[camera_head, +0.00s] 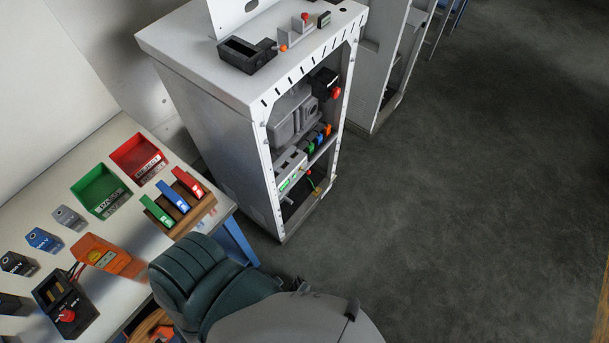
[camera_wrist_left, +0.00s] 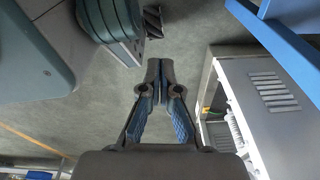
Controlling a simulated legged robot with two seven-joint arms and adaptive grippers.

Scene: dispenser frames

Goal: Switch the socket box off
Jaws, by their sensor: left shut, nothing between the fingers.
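A white box with a green-lit part (camera_head: 289,181) sits low inside the open grey cabinet (camera_head: 205,125) in the head view. It may be the socket box, but its label and switch position are too small to tell. A black box with a red knob (camera_head: 66,303) lies on the table at the lower left, and another black box with a red button (camera_head: 325,84) is higher in the cabinet. My left gripper (camera_wrist_left: 161,66) is shut and empty in the left wrist view, apart from everything, with the white vented cabinet (camera_wrist_left: 272,92) to its right. My right gripper is not in view.
The table (camera_head: 35,207) at left holds a green bin (camera_head: 100,188), a red bin (camera_head: 137,157), an orange box (camera_head: 107,256) and a wooden rack (camera_head: 193,217) of coloured pieces. A blue beam (camera_wrist_left: 290,45) crosses near the gripper's right. Grey floor is clear right of the cabinet.

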